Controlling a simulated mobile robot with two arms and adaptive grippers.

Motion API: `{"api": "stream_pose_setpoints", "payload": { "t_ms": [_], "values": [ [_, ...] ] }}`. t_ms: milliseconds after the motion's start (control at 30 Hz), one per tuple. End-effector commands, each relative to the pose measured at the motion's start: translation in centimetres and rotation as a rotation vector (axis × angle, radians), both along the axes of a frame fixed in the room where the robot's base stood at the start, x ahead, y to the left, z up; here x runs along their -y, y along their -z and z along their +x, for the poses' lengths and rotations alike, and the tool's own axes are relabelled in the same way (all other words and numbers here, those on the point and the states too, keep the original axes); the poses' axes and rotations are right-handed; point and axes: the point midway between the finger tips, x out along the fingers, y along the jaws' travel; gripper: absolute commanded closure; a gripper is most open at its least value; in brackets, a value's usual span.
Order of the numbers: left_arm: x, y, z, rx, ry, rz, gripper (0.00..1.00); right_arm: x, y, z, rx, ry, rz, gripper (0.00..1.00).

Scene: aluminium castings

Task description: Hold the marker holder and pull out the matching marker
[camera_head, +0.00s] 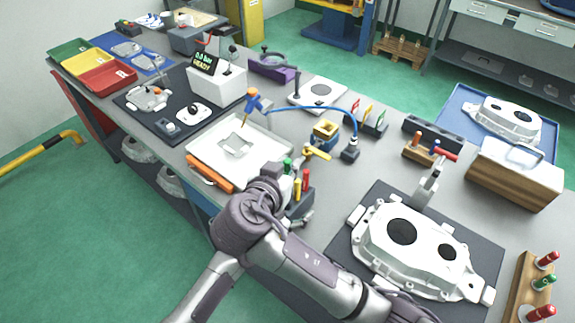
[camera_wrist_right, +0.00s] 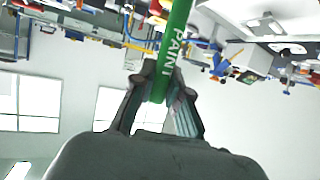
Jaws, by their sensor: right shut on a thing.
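A dark marker holder (camera_head: 301,206) stands at the table's front edge in the head view, with a yellow marker (camera_head: 297,188) and a red marker (camera_head: 306,183) upright in it. A green marker (camera_head: 287,165) shows higher, behind my wrist. My right gripper (camera_head: 279,174) is mostly hidden there by the arm. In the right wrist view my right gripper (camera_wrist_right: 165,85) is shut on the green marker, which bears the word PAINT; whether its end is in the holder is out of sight. My left gripper (camera_head: 304,220) is low beside the holder, its fingers too small and covered to read.
A large aluminium casting (camera_head: 415,245) lies on a dark mat to the right. A white tray (camera_head: 207,152) and an orange-handled tool (camera_head: 210,178) lie to the left. A yellow fitting (camera_head: 318,152) is close behind the holder. A wooden rack (camera_head: 526,287) stands at far right.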

Motion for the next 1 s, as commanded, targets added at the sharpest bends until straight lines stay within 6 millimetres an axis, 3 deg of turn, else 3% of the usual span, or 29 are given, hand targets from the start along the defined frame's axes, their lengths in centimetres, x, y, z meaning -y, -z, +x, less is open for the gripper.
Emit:
{"api": "stream_pose_setpoints", "payload": {
  "t_ms": [367, 800, 1000],
  "values": [
    [-0.7, -0.4, -0.9, 0.001, -0.001, 0.001, 0.26, 0.0, 0.0, 0.0, 0.000, 0.000, 0.000, 1.00],
    [-5.4, -3.7, -7.4, -0.001, 0.001, 0.003, 0.26, 0.0, 0.0, 0.0, 0.000, 0.000, 0.000, 1.00],
    [-6.4, -4.5, -8.8, 0.000, 0.000, 0.000, 0.26, 0.0, 0.0, 0.0, 0.000, 0.000, 0.000, 1.00]
  ]
}}
